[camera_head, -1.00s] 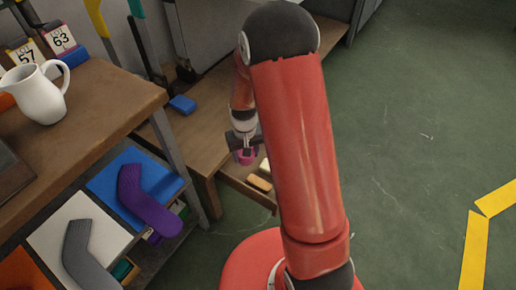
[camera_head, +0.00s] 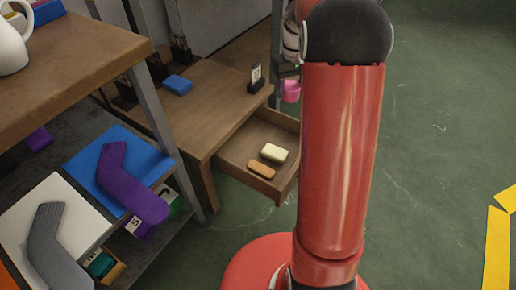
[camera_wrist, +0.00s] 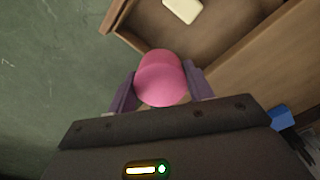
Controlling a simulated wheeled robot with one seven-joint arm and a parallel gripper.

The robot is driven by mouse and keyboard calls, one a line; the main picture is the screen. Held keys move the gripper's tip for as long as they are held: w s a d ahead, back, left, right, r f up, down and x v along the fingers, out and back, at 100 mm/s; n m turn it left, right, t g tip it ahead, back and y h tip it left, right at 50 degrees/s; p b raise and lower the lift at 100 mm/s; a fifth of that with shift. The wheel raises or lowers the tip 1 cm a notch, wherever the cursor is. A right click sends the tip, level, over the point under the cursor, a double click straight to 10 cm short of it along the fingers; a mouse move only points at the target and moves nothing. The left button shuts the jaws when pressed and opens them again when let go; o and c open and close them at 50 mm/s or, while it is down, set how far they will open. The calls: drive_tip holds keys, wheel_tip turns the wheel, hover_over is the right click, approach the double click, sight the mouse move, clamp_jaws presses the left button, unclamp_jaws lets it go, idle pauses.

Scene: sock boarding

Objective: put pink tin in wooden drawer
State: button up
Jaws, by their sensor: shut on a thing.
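The pink tin (camera_wrist: 161,80) is held between the two fingers of my gripper (camera_wrist: 161,90) in the wrist view. In the head view the pink tin (camera_head: 291,91) shows just left of my red arm, which hides most of the gripper. The wooden drawer (camera_head: 232,160) is pulled out of the low wooden table. A cream block (camera_head: 274,153) and an orange-brown block (camera_head: 261,169) lie in it. The tin appears above and near the drawer's far right side; its exact height I cannot tell. In the wrist view the drawer (camera_wrist: 222,45) lies beyond the tin.
The low wooden table (camera_head: 205,105) carries a blue block (camera_head: 177,84) and a small card stand (camera_head: 256,80). At left, a shelf holds a purple sock form (camera_head: 130,185) and a grey one (camera_head: 52,245).

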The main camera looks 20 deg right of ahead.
sight(285, 140)
wheel_tip(285, 140, down, 20)
drive_tip(key=b, duration=0.3)
drive_tip(key=shift+r, duration=0.2)
drive_tip(key=shift+b, duration=0.3)
drive_tip(key=o, duration=0.6)
drive_tip(key=shift+f, duration=0.2)
drive_tip(key=shift+c, duration=0.2)
drive_tip(key=shift+o, duration=0.8)
drive_tip(key=shift+r, duration=0.1)
